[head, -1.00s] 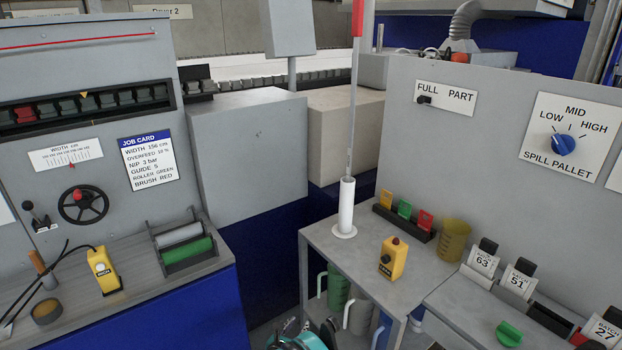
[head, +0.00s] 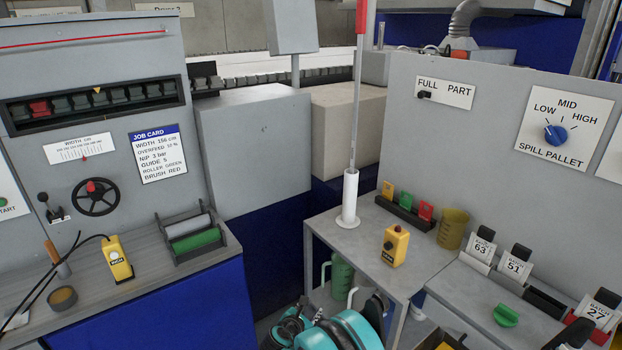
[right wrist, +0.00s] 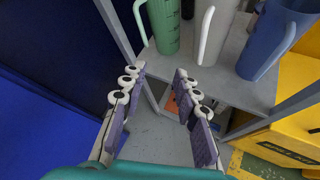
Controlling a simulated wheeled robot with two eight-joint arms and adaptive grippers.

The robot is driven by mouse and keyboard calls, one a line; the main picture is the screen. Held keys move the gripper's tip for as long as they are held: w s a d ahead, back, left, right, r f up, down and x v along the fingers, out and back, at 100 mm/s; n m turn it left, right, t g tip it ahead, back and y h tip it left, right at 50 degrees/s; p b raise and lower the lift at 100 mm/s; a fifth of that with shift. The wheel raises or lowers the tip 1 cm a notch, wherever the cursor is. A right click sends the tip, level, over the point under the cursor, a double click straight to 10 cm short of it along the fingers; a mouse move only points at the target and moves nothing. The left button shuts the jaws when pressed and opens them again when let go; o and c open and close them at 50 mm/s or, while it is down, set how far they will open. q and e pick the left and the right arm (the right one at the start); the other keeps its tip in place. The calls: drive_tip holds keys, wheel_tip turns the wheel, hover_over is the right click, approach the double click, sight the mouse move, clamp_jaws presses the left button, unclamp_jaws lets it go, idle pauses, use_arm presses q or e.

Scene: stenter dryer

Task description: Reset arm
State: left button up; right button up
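My right arm's teal wrist (head: 350,330) shows at the bottom middle of the head view, in front of the grey side table. In the right wrist view, my right gripper (right wrist: 158,82) has its two fingers spread apart with nothing between them. It points towards the table's lower shelf, below the green, white and blue jugs, and touches none of them. My left gripper is in neither view.
The side table (head: 326,228) carries a white tube (head: 350,200) with a rod and a yellow pendant (head: 394,246). A green jug (right wrist: 163,25), white jug (right wrist: 215,30) and blue jug (right wrist: 268,38) stand on its shelf. A table leg (right wrist: 112,25) is close to the gripper. Grey floor shows between the fingers.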

drive_tip(key=s+d+r+m+g+y, duration=0.1)
drive_tip(key=s+d+r+m+g, duration=0.1)
drive_tip(key=s+d+r+m, duration=0.5)
drive_tip(key=s+d+r+m+g+y, duration=0.1)
drive_tip(key=s+d+r+m, duration=0.4)
drive_tip(key=r, duration=0.4)
drive_tip(key=s+d+r+m+y, duration=0.1)
drive_tip(key=s+d+m, duration=0.2)
drive_tip(key=s+m, duration=0.4)
drive_tip(key=s+d+r+m+g+y, duration=0.1)
drive_tip(key=s+d+m, duration=0.2)
drive_tip(key=s+m, duration=0.5)
drive_tip(key=s, duration=0.4)
drive_tip(key=shift+s, duration=0.4)
drive_tip(key=shift+d+r, duration=0.1)
